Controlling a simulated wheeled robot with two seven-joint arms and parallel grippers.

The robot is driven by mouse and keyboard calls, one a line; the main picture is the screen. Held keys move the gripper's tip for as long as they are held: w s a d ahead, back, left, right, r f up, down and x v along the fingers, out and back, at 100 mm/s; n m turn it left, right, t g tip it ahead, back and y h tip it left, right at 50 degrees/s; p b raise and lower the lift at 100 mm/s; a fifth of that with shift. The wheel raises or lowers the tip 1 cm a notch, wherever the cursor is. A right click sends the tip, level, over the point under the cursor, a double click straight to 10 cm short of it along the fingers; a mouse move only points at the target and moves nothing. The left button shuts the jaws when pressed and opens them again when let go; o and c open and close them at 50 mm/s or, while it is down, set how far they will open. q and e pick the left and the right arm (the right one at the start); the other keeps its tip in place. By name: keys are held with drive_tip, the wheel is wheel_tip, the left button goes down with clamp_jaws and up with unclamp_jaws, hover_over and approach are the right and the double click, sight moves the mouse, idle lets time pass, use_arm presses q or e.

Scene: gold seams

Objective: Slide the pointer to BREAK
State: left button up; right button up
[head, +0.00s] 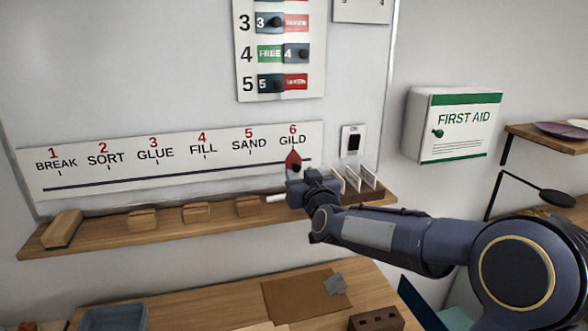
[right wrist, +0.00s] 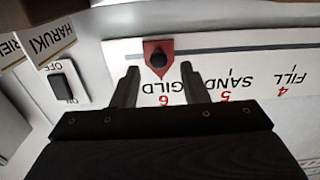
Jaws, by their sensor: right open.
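The red pointer (head: 293,161) with a black knob sits at the right end of the dark slot on the white scale board (head: 100,182), under 6 GILD. The BREAK label (head: 55,164), number 1, is at the board's far left end. My right gripper (head: 303,178) is just below and in front of the pointer, covering part of its lower area. In the right wrist view, which is upside down, the pointer (right wrist: 158,66) and its knob lie between the two spread fingers of the right gripper (right wrist: 162,77). Contact cannot be told. My left gripper is not in view.
A wooden ledge (head: 110,236) runs below the board, with several wooden blocks (head: 197,212) and a rack of cards (head: 360,178). A switch (head: 353,141) and a first aid box (head: 455,125) are at right. The slot left of the pointer looks clear.

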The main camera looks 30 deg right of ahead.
sight(297, 169)
drive_tip(key=shift+p+x, duration=0.3)
drive_tip(key=shift+x, duration=1.3)
drive_tip(key=shift+c, duration=0.2)
clamp_jaws()
